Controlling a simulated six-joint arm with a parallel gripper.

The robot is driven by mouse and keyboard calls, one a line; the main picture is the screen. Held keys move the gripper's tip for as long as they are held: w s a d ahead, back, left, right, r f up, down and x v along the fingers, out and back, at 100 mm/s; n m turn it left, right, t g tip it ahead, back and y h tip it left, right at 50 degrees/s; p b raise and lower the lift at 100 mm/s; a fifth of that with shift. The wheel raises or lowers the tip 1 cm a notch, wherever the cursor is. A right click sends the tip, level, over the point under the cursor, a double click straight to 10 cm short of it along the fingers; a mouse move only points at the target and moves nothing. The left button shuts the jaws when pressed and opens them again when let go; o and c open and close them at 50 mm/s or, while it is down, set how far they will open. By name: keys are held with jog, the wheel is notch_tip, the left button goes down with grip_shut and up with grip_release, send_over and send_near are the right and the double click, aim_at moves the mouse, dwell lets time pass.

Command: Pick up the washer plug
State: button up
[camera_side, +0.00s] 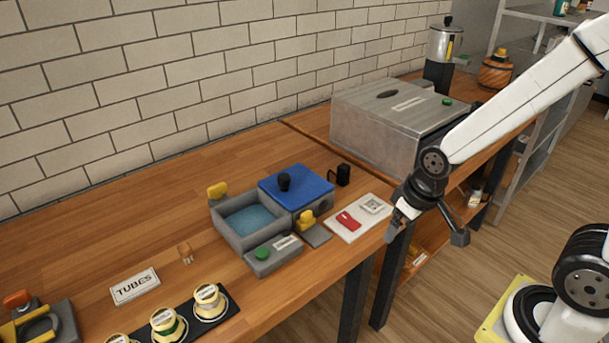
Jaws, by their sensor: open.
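A small black block with a dark loop beside it, which looks like the washer plug (343,174), stands on the wooden table just right of the blue lid. The washer (228,232) is a grey basin holding blue water. The blue lid (300,188) with a black knob covers the unit beside it. My gripper (425,236) is open, out past the table's front edge. It is right of and nearer the camera than the plug, apart from it, with nothing visible between its fingers.
A white board (362,222) with a red piece lies between the plug and my gripper. A yellow knob (306,219) and a green-button box (273,255) stand in front of the lid. A large metal box (385,120) stands behind right. Cups (208,301) line the front left.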

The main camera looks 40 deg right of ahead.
jog(key=w+d+n+g, duration=0.1)
jog(key=w+d+n, duration=0.3)
jog(key=w, duration=0.5)
jog(key=w+d+n, duration=0.2)
jog(key=w+n, duration=0.4)
jog(key=w, duration=0.3)
jog(key=n+g, duration=0.1)
jog(key=n, duration=0.7)
send_over(344, 165)
jog(key=a, duration=0.1)
jog(key=shift+s+f, duration=0.2)
jog(key=shift+f, duration=0.3)
jog(key=shift+s+f, duration=0.2)
jog(key=shift+f, duration=0.3)
jog(key=shift+w+d+f+n+g, duration=0.2)
jog(key=shift+w+d+n+g, duration=0.1)
jog(key=shift+w+d+n, duration=0.15)
jog(key=shift+a+f, duration=0.1)
jog(key=shift+f, duration=1.2)
jog(key=shift+s+f, duration=0.1)
jog(key=shift+f, duration=2.5)
